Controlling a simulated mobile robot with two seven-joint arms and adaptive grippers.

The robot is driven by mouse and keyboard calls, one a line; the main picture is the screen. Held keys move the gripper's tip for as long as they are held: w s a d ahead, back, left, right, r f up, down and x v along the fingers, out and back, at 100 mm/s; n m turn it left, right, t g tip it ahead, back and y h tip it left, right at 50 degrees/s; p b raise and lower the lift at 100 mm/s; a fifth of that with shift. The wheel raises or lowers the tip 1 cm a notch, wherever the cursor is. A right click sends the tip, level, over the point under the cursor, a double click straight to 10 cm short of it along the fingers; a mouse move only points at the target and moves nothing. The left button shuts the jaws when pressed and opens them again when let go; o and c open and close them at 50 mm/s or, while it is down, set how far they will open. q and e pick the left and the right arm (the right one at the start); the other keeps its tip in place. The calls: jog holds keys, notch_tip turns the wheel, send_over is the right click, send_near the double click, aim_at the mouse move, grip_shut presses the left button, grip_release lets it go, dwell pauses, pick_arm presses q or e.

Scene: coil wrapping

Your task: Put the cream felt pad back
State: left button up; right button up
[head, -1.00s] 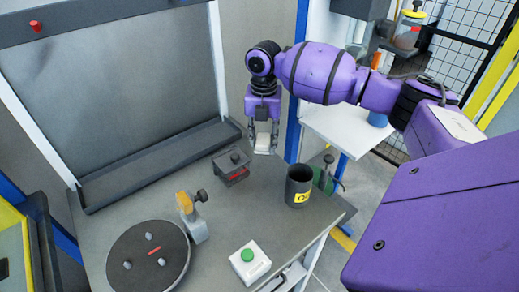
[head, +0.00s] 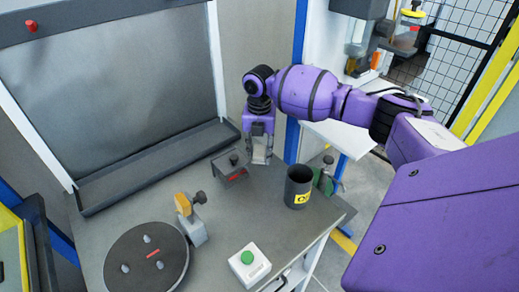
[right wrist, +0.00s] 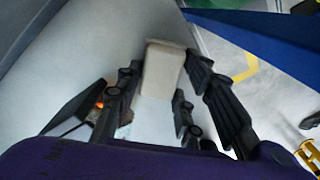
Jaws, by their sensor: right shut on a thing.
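The cream felt pad (right wrist: 163,70) is a pale block between the fingers of my right gripper (right wrist: 155,108) in the right wrist view. The gripper is shut on it, and the pad's far end sticks out past the fingertips. In the head view my right gripper (head: 260,158) points down at the back right of the grey worktable (head: 222,222), just right of a dark knobbed block (head: 231,168). The fingers largely hide the pad there. I cannot tell whether the pad touches the table. My left gripper is not in view.
A black cup with a yellow label (head: 298,188) stands to the right, near a green clamp-like part (head: 325,180). A round dark turntable (head: 130,268), an orange-topped post (head: 190,215) and a white box with a green button (head: 249,262) stand nearer. The table's middle is clear.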

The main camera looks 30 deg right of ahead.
aim_at(260, 152)
jog(key=o, duration=1.1)
jog(key=shift+f, duration=0.1)
notch_tip(260, 152, up, 12)
jog(key=shift+r, duration=0.2)
jog(key=shift+s+f, duration=0.1)
jog(key=shift+f, duration=0.05)
